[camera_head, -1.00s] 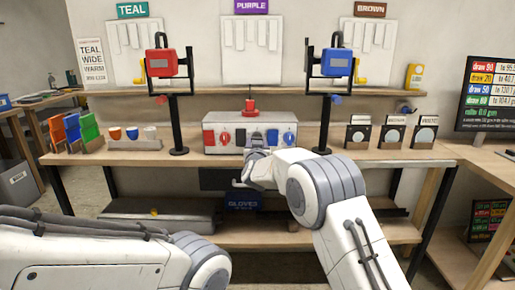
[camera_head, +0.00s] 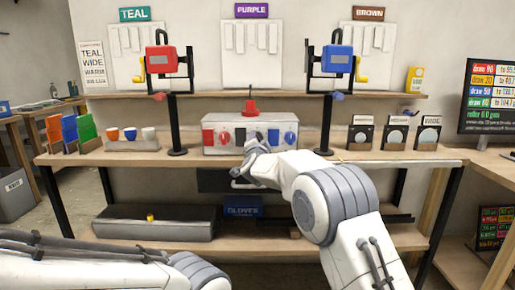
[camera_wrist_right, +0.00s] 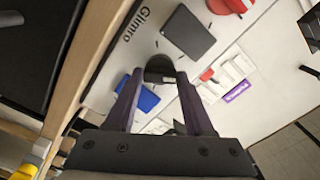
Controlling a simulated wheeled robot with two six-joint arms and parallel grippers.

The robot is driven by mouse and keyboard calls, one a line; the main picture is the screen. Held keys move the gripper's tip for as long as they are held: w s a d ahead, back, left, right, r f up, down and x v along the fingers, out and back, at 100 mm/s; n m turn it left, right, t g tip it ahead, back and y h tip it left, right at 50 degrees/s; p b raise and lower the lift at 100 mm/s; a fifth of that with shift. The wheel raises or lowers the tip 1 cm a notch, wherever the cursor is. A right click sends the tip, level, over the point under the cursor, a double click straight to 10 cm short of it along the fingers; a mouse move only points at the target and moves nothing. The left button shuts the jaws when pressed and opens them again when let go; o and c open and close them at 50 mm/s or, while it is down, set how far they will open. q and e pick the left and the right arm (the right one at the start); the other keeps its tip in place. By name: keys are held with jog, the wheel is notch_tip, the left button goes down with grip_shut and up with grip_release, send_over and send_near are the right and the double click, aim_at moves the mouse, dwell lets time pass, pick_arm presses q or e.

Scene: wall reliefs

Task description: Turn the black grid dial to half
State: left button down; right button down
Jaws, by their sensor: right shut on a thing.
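The light grey control box (camera_head: 262,149) stands on the middle of the bench, with a row of red, black and blue controls on its front. My right gripper (camera_head: 252,146) reaches to the front of this box and hides part of the row. In the right wrist view its two fingers (camera_wrist_right: 160,84) are shut on a dark round knob, the black grid dial (camera_wrist_right: 160,66). The dial's pointer and scale cannot be read. A black square plate (camera_wrist_right: 187,32) and a blue piece (camera_wrist_right: 146,96) are close to the fingers. My left gripper is out of view; only its arm shows at lower left.
A red piece (camera_head: 250,107) sits on top of the box. Black posts carrying a red crank unit (camera_head: 161,59) and a blue crank unit (camera_head: 337,61) stand either side. A drawer handle is below the gripper.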

jog(key=shift+m+b, duration=1.6)
jog(key=shift+m, duration=1.5)
jog(key=shift+c, duration=1.4)
grip_release()
jog(key=shift+d, duration=0.1)
